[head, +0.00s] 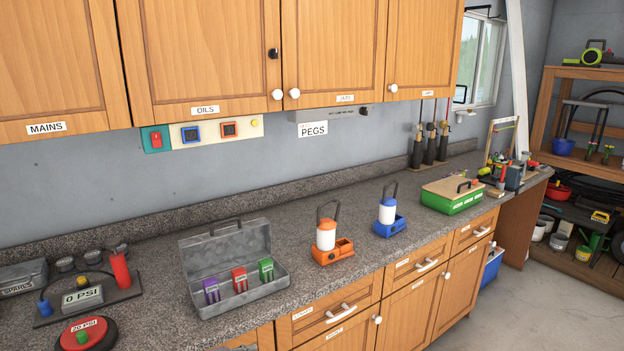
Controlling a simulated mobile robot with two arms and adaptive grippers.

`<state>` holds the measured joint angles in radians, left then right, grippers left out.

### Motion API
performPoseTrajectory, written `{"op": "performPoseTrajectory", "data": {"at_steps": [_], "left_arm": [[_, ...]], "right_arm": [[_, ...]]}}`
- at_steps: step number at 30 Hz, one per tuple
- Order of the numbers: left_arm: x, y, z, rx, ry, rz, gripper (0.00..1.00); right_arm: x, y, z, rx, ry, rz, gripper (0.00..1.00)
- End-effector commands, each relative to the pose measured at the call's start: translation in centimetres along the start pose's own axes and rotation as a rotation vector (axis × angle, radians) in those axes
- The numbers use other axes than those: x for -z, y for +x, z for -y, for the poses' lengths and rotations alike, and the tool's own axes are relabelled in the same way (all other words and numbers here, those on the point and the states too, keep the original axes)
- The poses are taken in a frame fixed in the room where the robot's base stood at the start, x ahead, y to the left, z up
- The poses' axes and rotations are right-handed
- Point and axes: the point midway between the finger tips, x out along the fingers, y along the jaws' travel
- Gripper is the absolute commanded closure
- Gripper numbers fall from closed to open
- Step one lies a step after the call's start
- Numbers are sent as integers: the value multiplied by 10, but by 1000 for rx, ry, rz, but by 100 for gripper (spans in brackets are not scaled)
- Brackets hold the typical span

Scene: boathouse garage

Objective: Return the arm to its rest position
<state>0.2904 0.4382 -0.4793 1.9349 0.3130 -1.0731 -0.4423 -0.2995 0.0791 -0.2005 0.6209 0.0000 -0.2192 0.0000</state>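Neither of my grippers can be made out in the head view. A small grey shape shows at the bottom edge, left of the drawers, and I cannot tell what it is. The speckled counter (345,215) runs from the lower left to the far right. An open grey metal toolbox (240,303) on it holds a purple, a red and a green block.
Beyond the toolbox stand an orange-based lantern (327,237), a blue-based lantern (387,212) and a green crate (451,203) with a wooden lid. Gauges (83,297) sit at the left. Wooden cabinets (205,55) hang above. Shelves (580,160) stand at the right, past open floor.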

Motion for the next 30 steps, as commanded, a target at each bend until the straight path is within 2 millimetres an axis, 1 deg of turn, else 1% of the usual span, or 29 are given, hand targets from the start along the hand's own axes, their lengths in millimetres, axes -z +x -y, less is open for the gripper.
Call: {"op": "performPoseTrajectory", "data": {"at_steps": [1, 2, 3, 5, 6, 9, 12, 15, 21, 25, 26, 27, 30], "left_arm": [[-13, -9, -31, -37, -72, 29, 80], [-21, -15, -44, -51, -115, 50, 80], [-32, -24, -62, -68, -173, 82, 80], [-50, -39, -86, -90, -262, 133, 80], [-62, -51, -102, -102, -322, 171, 80], [-90, -79, -133, -118, -455, 265, 80], [-112, -104, -155, -123, -557, 347, 80], [-130, -126, -172, -122, -638, 420, 80], [-159, -167, -197, -108, -769, 548, 80], [-175, -193, -211, -95, -842, 630, 80], [-178, -193, -214, -93, -852, 641, 80], [-183, -182, -217, -97, -846, 640, 80], [-194, -164, -226, -103, -843, 646, 80]], "right_arm": [[-2, 0, -2, -2, -1, 3, 60], [-2, 0, -2, -2, -1, 3, 60], [-2, 0, -3, -3, -1, 4, 60], [-2, 0, -3, -3, -1, 4, 60], [-2, 0, -3, -3, -1, 4, 60], [-2, 0, -3, -3, -1, 4, 60], [-2, 0, -3, -3, -1, 4, 60], [-3, 0, -3, -3, -1, 4, 60], [-2, 0, -3, -3, -1, 4, 60], [-2, 0, -2, -3, -1, 4, 60], [-2, 0, -2, -2, 0, 4, 60], [-2, 1, -2, -2, 0, 3, 60], [-2, 1, -1, -1, 0, 3, 60]]}}
